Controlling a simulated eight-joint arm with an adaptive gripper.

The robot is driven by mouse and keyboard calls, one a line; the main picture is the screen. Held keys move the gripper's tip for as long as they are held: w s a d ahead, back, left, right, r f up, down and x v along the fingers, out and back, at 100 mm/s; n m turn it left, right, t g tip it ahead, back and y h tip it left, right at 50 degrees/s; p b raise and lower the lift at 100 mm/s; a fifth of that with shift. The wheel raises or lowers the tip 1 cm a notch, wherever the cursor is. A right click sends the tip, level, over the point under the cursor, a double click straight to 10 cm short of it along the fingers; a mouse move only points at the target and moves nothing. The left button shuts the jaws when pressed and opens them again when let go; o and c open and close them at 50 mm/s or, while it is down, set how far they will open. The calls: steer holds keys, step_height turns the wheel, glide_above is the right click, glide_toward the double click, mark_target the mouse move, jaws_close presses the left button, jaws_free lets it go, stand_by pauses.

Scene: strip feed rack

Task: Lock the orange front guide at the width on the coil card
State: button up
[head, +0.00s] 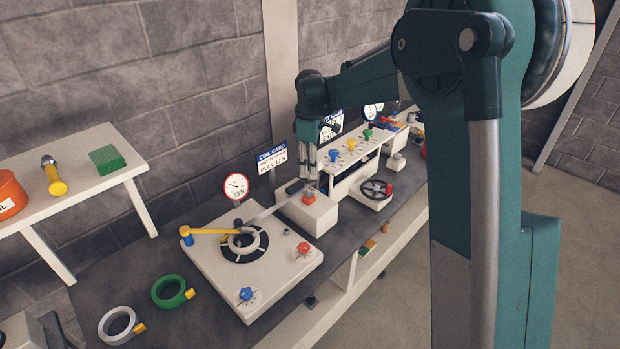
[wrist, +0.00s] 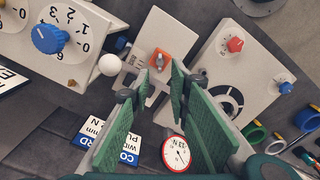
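The orange front guide (head: 309,198) sits on top of a white block (head: 318,217) beside the bench's upright coil card. In the wrist view the guide (wrist: 159,59) has a small grey knob or pin at its middle. The coil card (head: 278,158) reads "PULL 12 N"; I cannot read its width figure clearly. The card (wrist: 110,138) is partly hidden behind a finger in the wrist view. My gripper (head: 309,176) points down just above the guide. In the wrist view my gripper (wrist: 159,86) is open and empty, its green-padded fingers apart, with the guide beyond the tips.
Left of the block stands a white reel plate (head: 215,270) with a yellow arm (head: 210,232), a grey strip (head: 268,211) and knobs. A round gauge (head: 236,186) stands behind. A red-and-black handwheel (head: 377,190) and a knob panel (head: 352,160) are close on the right.

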steer(key=shift+r, duration=1.35)
steer(key=shift+s+r, duration=0.1)
steer(key=s+d+r+m+t, duration=0.2)
steer(key=s+d+r+m, duration=0.35)
steer(key=s, duration=0.55)
steer(key=s+d+r+m+t, duration=0.2)
steer(key=s+d+r, duration=0.5)
steer(key=s, duration=0.4)
steer(key=s+d+f+m+t, duration=0.1)
steer(key=s+d+f+m, duration=0.1)
steer(key=s, duration=0.5)
steer(key=s+d+f+m+t, duration=0.1)
steer(key=s+d+f+m, duration=0.2)
steer(key=s, duration=0.4)
steer(key=s+d+f+m+t, duration=0.1)
steer(key=s+d+f+m, duration=0.1)
steer(key=s, duration=0.5)
steer(key=shift+s+d+f+b, duration=0.3)
steer(key=shift+d+f+b, duration=0.1)
steer(key=shift+d+f, duration=0.15)
